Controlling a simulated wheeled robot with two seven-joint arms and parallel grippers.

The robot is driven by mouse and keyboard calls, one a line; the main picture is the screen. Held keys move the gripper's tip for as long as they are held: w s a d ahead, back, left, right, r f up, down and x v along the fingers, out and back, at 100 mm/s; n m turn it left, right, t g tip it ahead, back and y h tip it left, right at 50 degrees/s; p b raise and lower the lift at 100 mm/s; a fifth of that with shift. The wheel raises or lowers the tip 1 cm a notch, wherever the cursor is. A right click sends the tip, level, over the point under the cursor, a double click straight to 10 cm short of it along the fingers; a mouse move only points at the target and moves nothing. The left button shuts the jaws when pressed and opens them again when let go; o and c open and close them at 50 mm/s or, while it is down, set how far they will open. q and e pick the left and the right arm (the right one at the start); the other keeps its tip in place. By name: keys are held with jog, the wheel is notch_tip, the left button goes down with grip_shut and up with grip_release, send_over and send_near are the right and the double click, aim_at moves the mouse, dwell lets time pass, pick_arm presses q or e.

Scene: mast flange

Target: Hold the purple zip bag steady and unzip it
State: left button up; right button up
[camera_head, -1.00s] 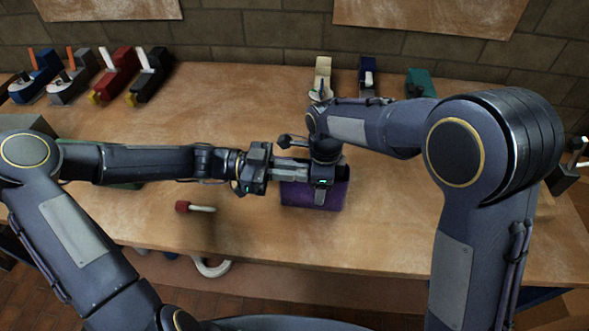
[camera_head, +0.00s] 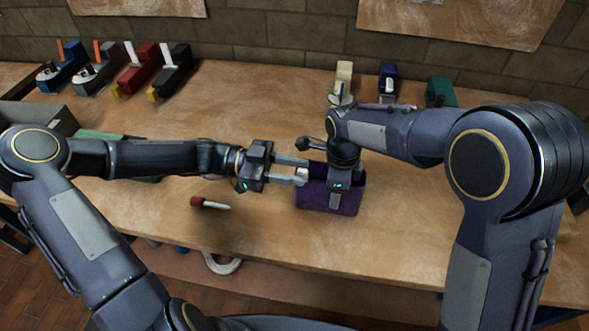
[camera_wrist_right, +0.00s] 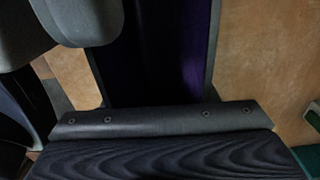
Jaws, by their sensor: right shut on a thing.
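The purple zip bag (camera_head: 313,200) stands on the workbench near the front middle. Its top looks parted, with a dark inside showing. My left gripper (camera_head: 304,171) is at the bag's left end, with its two fingers apart. A small pale piece, perhaps the zip pull, shows between its fingertips. My right gripper (camera_head: 337,199) points down at the front of the bag and is shut on it, covering part of its front and top. In the right wrist view the purple fabric (camera_wrist_right: 197,50) lies close below a dark part of my gripper.
A red-and-white handled tool (camera_head: 210,204) lies on the workbench (camera_head: 250,100) left of the bag. Block planes in several colours, such as the red one (camera_head: 138,65), stand along the back. A white ring (camera_head: 222,264) shows below the front edge.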

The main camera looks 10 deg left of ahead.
jog(key=shift+s+f, duration=0.1)
pick_arm(q)
jog(key=a, duration=1.2)
jog(key=shift+w, duration=0.1)
pick_arm(e)
jog(key=o, duration=1.1)
jog(key=shift+o, duration=0.2)
